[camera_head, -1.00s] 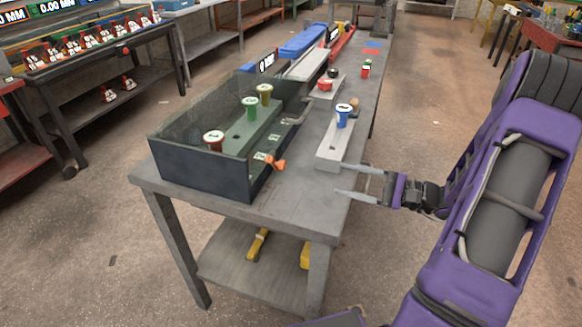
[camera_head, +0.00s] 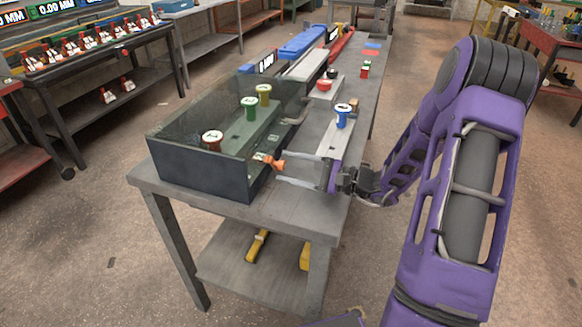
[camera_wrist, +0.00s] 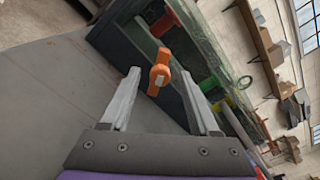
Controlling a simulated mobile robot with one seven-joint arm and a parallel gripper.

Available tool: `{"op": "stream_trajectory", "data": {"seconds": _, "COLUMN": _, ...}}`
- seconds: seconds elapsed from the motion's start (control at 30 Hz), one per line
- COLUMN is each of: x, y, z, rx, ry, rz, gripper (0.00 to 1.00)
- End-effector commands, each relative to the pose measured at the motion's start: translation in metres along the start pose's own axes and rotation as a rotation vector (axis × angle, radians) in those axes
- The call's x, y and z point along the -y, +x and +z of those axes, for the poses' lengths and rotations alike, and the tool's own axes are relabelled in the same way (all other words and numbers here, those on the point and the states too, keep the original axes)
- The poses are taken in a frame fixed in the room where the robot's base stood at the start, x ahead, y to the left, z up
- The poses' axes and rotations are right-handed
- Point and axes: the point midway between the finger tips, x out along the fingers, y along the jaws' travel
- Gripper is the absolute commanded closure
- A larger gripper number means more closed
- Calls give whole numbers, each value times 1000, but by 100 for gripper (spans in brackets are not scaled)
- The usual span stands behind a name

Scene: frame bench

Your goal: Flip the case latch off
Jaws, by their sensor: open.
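The case (camera_head: 205,172) is a dark box with a clear upper part on the near left of the grey bench. Its orange latch (camera_head: 268,161) is on the side facing my gripper. In the wrist view the latch (camera_wrist: 160,72) appears between and just beyond my fingertips. My gripper (camera_head: 280,168) is open, with its fingers pointing left at the latch. The wrist view also shows my open gripper (camera_wrist: 163,85), with nothing held. I cannot tell whether a finger touches the latch.
Inside the case stand red (camera_head: 212,138), green (camera_head: 249,103) and olive (camera_head: 264,92) knobs. A red button (camera_head: 325,84) is farther back. The bench's front corner (camera_head: 300,218) is bare.

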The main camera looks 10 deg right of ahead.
Motion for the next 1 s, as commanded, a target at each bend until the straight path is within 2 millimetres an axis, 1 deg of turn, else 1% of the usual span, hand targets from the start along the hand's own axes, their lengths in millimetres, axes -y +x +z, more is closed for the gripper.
{"op": "stream_trajectory", "data": {"seconds": 0.1, "x": 0, "y": 0, "z": 0, "rx": 0, "ry": 0, "rz": 0, "gripper": 38}}
{"op": "stream_trajectory", "data": {"seconds": 0.17, "x": 0, "y": 0, "z": 0, "rx": 0, "ry": 0, "rz": 0, "gripper": 49}}
{"op": "stream_trajectory", "data": {"seconds": 0.3, "x": 0, "y": 0, "z": 0, "rx": 0, "ry": 0, "rz": 0, "gripper": 74}}
{"op": "stream_trajectory", "data": {"seconds": 0.37, "x": 0, "y": 0, "z": 0, "rx": 0, "ry": 0, "rz": 0, "gripper": 85}}
{"op": "stream_trajectory", "data": {"seconds": 0.4, "x": 0, "y": 0, "z": 0, "rx": 0, "ry": 0, "rz": 0, "gripper": 92}}
{"op": "stream_trajectory", "data": {"seconds": 0.43, "x": 0, "y": 0, "z": 0, "rx": 0, "ry": 0, "rz": 0, "gripper": 98}}
{"op": "stream_trajectory", "data": {"seconds": 0.47, "x": 0, "y": 0, "z": 0, "rx": 0, "ry": 0, "rz": 0, "gripper": 100}}
{"op": "stream_trajectory", "data": {"seconds": 0.77, "x": 1, "y": -1, "z": 0, "rx": 0, "ry": 12, "rz": 0, "gripper": 100}}
{"op": "stream_trajectory", "data": {"seconds": 1.0, "x": 6, "y": -1, "z": 1, "rx": 0, "ry": 110, "rz": 0, "gripper": 100}}
